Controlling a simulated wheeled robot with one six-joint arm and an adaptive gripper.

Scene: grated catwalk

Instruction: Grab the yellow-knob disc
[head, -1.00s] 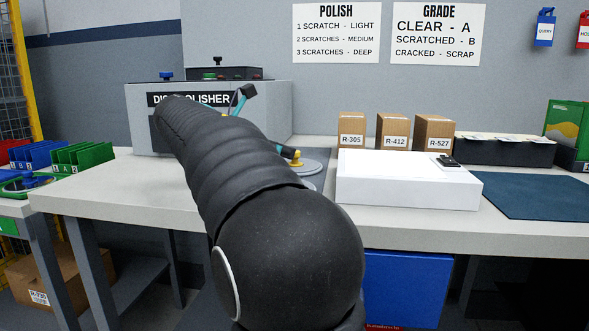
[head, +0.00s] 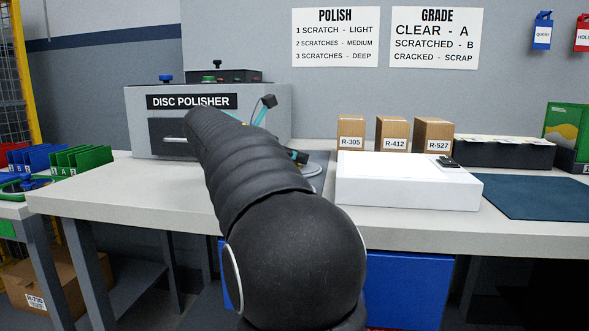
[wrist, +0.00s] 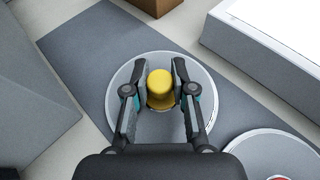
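The yellow-knob disc (wrist: 205,113) is a flat silver disc lying on a dark grey mat. Its yellow knob (wrist: 160,84) stands up between the two fingers of my gripper (wrist: 155,80) in the wrist view. The fingers are open, one on each side of the knob, with a small gap showing at each side. In the head view my gripper (head: 282,130) is mostly behind my arm, and the knob is hidden there.
A second disc (wrist: 262,148) with a red knob lies close at lower right in the wrist view. A white box (head: 400,190) stands right of the mat (wrist: 82,58). The disc polisher (head: 165,100) stands behind at left, and cardboard boxes (head: 393,130) stand at the back.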

